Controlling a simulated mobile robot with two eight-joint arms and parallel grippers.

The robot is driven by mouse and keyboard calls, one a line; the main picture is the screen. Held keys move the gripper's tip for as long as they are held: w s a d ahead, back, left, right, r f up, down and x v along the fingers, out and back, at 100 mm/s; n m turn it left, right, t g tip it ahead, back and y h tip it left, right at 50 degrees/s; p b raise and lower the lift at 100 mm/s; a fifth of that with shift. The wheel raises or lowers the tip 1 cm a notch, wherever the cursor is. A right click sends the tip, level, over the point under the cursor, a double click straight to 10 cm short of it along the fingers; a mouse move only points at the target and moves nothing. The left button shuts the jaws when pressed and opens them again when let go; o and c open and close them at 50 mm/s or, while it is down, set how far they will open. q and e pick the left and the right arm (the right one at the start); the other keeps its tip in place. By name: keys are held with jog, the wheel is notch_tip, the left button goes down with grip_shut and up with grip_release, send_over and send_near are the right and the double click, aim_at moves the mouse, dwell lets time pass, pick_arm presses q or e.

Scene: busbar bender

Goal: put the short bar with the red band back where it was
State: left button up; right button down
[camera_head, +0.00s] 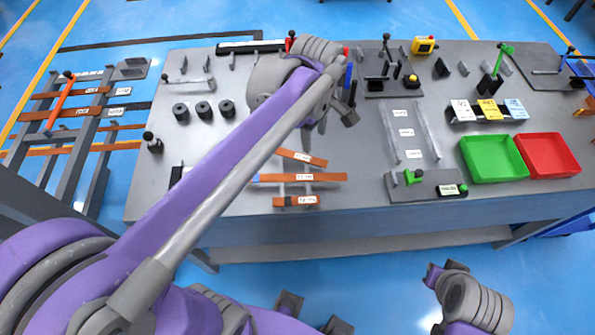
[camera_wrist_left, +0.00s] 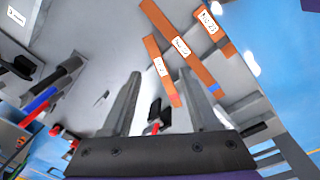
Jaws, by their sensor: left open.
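Several flat copper bars with white labels lie across a low grey rack near the table's front. The shortest-looking one, angled at the back of the group (camera_head: 309,159), shows a reddish band at one end in the left wrist view (camera_wrist_left: 158,67). The middle bar (camera_head: 325,177) has a blue band. A third bar (camera_head: 281,202) lies in front; its band is not clear. My left gripper (camera_head: 337,120) is above the table just behind the bars, open, with nothing between its fingers. In the left wrist view its fingers (camera_wrist_left: 159,76) point towards the bars.
Black cylinders (camera_head: 204,110) stand left of my arm. Two grey rails (camera_head: 424,131), a green tray (camera_head: 493,158) and a red tray (camera_head: 547,155) lie to the right. A floor rack with copper bars (camera_head: 68,113) stands left. Blue and red handled tools stand behind my gripper.

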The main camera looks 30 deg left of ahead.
pick_arm(q)
jog(key=s+f+m+t, duration=0.1)
jog(key=s+f+m, duration=0.1)
jog(key=s+m, duration=0.2)
jog(key=s+f+m+t, duration=0.1)
jog(key=s+f+m, duration=0.2)
jog(key=m, duration=0.3)
jog(key=s+f+m+t, duration=0.2)
jog(key=s+f+m, duration=0.1)
jog(key=s+m, duration=0.2)
jog(key=shift+s+f, duration=0.1)
jog(key=shift+s, duration=0.35)
jog(key=shift+s+d+f+m, duration=0.1)
jog(key=shift+s+f+m, duration=0.2)
jog(key=shift+m, duration=0.3)
